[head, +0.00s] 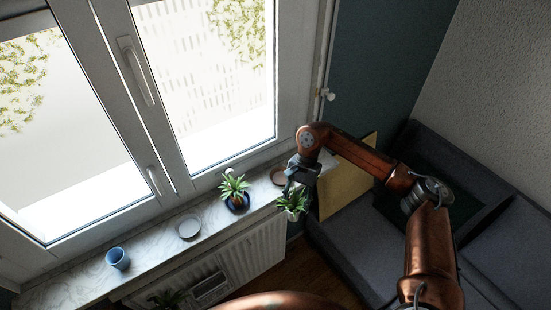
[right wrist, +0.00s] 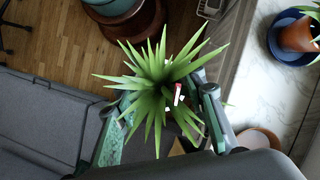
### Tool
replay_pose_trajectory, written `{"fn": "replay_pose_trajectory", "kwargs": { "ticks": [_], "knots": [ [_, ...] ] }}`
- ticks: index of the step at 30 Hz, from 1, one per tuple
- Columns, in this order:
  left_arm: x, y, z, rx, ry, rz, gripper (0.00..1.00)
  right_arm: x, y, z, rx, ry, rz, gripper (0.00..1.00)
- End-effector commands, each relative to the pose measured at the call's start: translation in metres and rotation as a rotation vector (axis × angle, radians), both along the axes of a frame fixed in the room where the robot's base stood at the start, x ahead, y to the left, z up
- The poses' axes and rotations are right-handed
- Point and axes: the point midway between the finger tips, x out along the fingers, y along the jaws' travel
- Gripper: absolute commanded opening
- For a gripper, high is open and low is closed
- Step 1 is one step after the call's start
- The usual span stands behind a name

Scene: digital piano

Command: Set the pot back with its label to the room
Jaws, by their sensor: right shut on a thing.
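My right gripper (head: 297,186) is shut on a pale pot (head: 291,215) with a spiky green plant, held off the sill's right end, above the floor side. In the right wrist view the leaves (right wrist: 160,82) spread between the fingers of the gripper (right wrist: 160,118) and hide most of the pot. A small red and white tag (right wrist: 178,94) shows among the leaves; I cannot tell which way the pot's label faces. An empty terracotta saucer (head: 278,176) lies on the sill by the gripper and also shows in the wrist view (right wrist: 262,142). My left gripper is out of view.
On the marble sill (head: 75,284) stand a plant in a blue saucer (head: 236,207), a grey saucer (head: 188,228) and a blue cup (head: 118,259). A radiator (head: 250,255) is below, the window behind, and a grey sofa (head: 350,248) to the right.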

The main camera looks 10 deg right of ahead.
Motion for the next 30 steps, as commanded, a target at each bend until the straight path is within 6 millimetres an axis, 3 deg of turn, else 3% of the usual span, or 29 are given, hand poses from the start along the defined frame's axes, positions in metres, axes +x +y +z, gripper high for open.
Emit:
{"fn": "replay_pose_trajectory", "kwargs": {
  "ticks": [3, 9, 12, 17, 24, 30],
  "knots": [
    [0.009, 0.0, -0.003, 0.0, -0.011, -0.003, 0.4, 0.033, 0.008, 0.002, 0.008, 0.0, -0.343, 0.06],
    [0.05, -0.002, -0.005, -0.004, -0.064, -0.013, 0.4, 0.081, 0.015, 0.01, 0.006, -0.001, -0.876, 0.06],
    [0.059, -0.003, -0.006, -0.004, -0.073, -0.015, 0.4, 0.102, 0.016, 0.014, 0.007, -0.002, -1.127, 0.06],
    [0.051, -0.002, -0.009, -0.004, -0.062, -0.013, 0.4, 0.134, 0.015, 0.022, 0.007, -0.002, -1.523, 0.06],
    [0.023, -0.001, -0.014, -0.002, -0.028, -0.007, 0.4, 0.175, 0.005, 0.03, 0.003, 0.0, -2.07, 0.06],
    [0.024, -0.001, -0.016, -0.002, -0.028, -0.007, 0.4, 0.193, -0.004, 0.032, -0.001, 0.0, -2.352, 0.06]
  ]
}}
